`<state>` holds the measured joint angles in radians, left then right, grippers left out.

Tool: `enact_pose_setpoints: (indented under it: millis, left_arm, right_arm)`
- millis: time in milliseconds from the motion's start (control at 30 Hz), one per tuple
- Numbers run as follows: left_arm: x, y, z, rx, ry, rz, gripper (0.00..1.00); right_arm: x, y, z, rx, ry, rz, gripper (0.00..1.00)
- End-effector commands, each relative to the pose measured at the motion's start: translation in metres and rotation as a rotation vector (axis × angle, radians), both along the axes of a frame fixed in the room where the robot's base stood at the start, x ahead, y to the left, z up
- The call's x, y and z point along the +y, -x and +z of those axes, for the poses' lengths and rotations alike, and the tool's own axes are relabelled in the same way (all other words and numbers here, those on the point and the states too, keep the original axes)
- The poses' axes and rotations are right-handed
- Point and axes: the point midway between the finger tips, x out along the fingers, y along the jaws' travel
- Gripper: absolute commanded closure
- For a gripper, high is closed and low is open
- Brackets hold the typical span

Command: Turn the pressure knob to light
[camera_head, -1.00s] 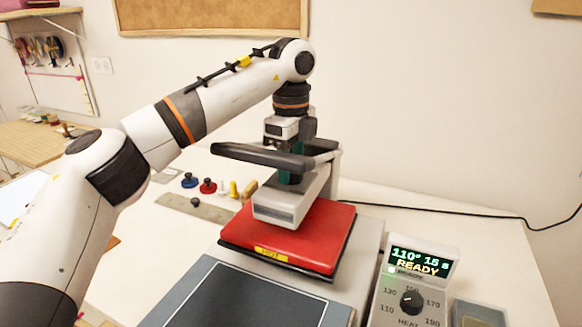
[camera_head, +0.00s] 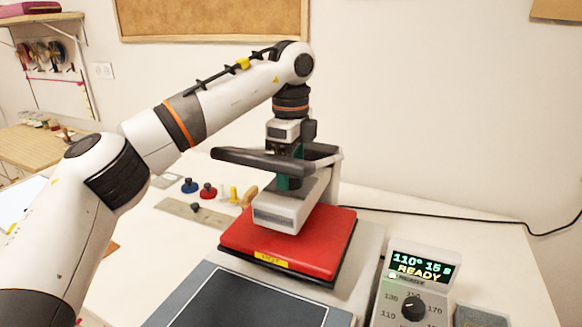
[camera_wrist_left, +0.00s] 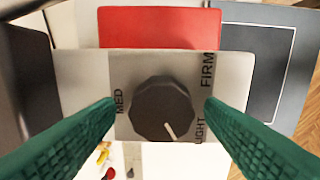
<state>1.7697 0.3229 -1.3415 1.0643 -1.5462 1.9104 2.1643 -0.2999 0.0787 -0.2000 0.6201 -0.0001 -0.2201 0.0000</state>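The dark round pressure knob (camera_wrist_left: 162,108) sits on a pale panel on top of the press head, with MED to its left and FIRM and LIGHT to its right in the left wrist view. Its pale pointer line aims down and slightly right, towards the partly covered LIGHT label (camera_wrist_left: 200,130). My left gripper (camera_wrist_left: 160,104) is open, its green fingers on either side of the knob with visible gaps. In the head view my left gripper (camera_head: 287,181) hangs over the press head (camera_head: 283,213), and the knob is hidden. My right gripper is out of view.
A black press handle (camera_head: 262,161) lies close beside the gripper. Below are the red platen (camera_head: 300,250) and a dark pad (camera_head: 250,300). A heat control box (camera_head: 414,285) reads 110°, 15 s, READY. Small coloured stamps (camera_head: 208,190) stand behind, left of the press.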

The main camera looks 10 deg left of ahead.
Motion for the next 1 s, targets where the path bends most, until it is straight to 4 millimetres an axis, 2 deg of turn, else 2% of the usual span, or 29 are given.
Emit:
enact_pose_setpoints:
  millis: [233,367,567,733,900,1000]
  left_arm:
    - [-0.001,0.001,-0.001,0.004,-0.002,-0.003,0.37]
    - [-0.001,0.0,0.009,0.004,-0.002,-0.002,0.37]
    - [-0.002,0.001,0.049,0.0,0.0,-0.001,0.37]
    - [-0.001,0.001,0.089,0.001,-0.002,0.0,0.37]
    - [0.0,0.0,0.112,0.002,-0.001,0.0,0.37]
    - [0.0,0.0,0.117,0.002,-0.001,-0.001,0.37]
  right_arm:
    - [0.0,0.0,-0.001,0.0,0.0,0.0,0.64]
    - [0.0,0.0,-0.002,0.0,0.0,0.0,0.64]
    - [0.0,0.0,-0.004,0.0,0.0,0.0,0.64]
    - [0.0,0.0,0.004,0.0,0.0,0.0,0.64]
    - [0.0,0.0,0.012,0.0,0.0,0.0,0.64]
    - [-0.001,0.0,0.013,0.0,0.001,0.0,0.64]
